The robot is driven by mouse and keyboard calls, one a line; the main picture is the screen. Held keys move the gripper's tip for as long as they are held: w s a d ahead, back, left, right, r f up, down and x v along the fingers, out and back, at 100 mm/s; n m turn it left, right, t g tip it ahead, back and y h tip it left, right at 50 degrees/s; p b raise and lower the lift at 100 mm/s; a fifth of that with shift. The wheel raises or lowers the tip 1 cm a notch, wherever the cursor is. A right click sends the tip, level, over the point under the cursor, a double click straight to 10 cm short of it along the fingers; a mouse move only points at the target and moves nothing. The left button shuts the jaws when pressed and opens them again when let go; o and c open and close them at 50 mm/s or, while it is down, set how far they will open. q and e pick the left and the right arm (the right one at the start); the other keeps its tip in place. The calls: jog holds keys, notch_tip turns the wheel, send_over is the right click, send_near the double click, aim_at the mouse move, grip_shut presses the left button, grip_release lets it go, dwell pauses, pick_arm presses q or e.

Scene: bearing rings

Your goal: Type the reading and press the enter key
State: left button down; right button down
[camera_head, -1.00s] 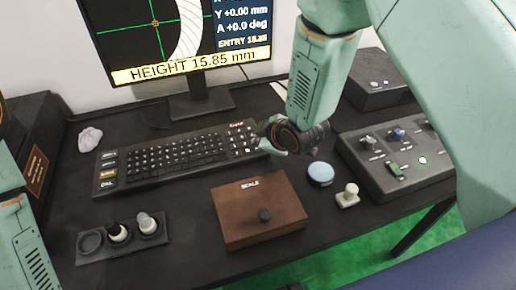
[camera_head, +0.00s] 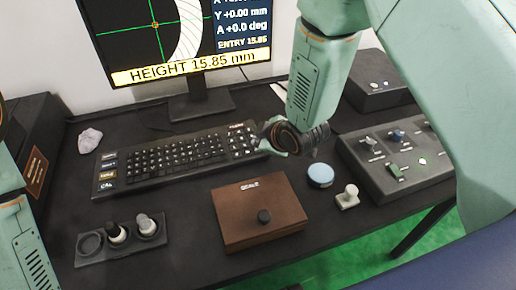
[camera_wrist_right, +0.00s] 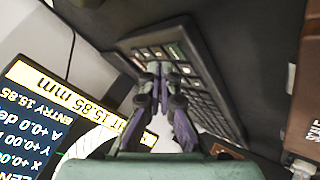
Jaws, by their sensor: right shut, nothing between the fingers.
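The black keyboard (camera_head: 175,157) lies on the dark desk below the monitor (camera_head: 175,40). The monitor reads "HEIGHT 15.85 mm" in a yellow bar and "ENTRY 15.85" at its right side. My right gripper (camera_head: 268,145) is at the keyboard's right end, by the number keys. In the right wrist view the fingers (camera_wrist_right: 163,72) are together and empty, with their tips over keys at one end of the keyboard (camera_wrist_right: 190,75). I cannot tell whether the tips touch a key. My left arm shows at the left edge, but its gripper is out of view.
A brown box marked SCALE (camera_head: 258,212) stands in front of the keyboard. A blue round object (camera_head: 320,174) and a white knob (camera_head: 348,196) are beside it. A control box (camera_head: 400,160) is at right, a holder with small bottles (camera_head: 120,240) at front left.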

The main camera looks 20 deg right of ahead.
jog(key=shift+f, duration=0.1)
jog(key=shift+f, duration=0.3)
jog(key=shift+s+f+b, duration=0.1)
jog(key=shift+f+b, duration=0.25)
jog(key=shift+b, duration=0.05)
dwell(0.6)
dwell(0.4)
jog(key=shift+r+p, duration=0.7)
jog(key=shift+r, duration=0.1)
notch_tip(320, 180, up, 5)
jog(key=p, duration=0.4)
jog(key=shift+p, duration=0.3)
